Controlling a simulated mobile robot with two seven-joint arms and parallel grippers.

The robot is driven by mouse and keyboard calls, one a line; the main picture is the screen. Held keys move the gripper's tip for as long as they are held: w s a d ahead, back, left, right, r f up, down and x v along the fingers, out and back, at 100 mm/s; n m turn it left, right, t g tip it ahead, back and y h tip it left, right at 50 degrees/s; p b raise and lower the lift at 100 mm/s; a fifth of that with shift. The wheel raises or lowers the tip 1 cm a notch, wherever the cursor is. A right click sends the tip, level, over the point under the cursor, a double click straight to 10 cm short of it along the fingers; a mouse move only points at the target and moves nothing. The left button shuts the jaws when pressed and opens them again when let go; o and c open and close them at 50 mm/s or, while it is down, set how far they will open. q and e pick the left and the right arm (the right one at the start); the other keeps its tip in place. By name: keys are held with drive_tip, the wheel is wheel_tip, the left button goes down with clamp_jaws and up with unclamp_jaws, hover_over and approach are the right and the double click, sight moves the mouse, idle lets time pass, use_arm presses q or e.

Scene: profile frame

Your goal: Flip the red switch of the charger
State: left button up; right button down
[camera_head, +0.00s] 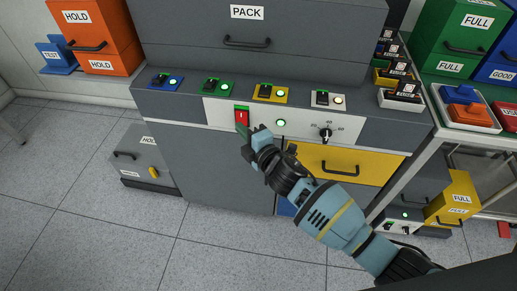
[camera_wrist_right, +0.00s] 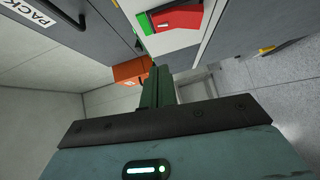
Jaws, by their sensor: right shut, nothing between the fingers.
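The red switch (camera_head: 241,117) sits on the white front panel (camera_head: 215,112) of the grey charger bench, with a green strip along its top edge. In the right wrist view the red switch (camera_wrist_right: 178,20) shows as a red rocker tilted out of a green frame. My right gripper (camera_head: 244,131) is shut and empty, its fingertips just below the switch. In the right wrist view the shut fingers (camera_wrist_right: 158,88) point past the switch, which is off to their upper right. I cannot tell whether they touch it. My left gripper is not in view.
A lit green lamp (camera_head: 281,122) and a black dial (camera_head: 325,132) are right of the switch. A yellow drawer (camera_head: 340,164) lies below them. A grey HOLD box (camera_head: 140,160) stands on the floor at left.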

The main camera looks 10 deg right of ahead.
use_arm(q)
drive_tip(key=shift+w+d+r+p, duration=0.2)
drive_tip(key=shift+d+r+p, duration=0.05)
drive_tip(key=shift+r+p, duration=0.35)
use_arm(e)
drive_tip(key=v, duration=0.8)
drive_tip(key=shift+d+r, duration=0.35)
drive_tip(key=shift+d, duration=0.1)
drive_tip(key=shift+s, duration=0.1)
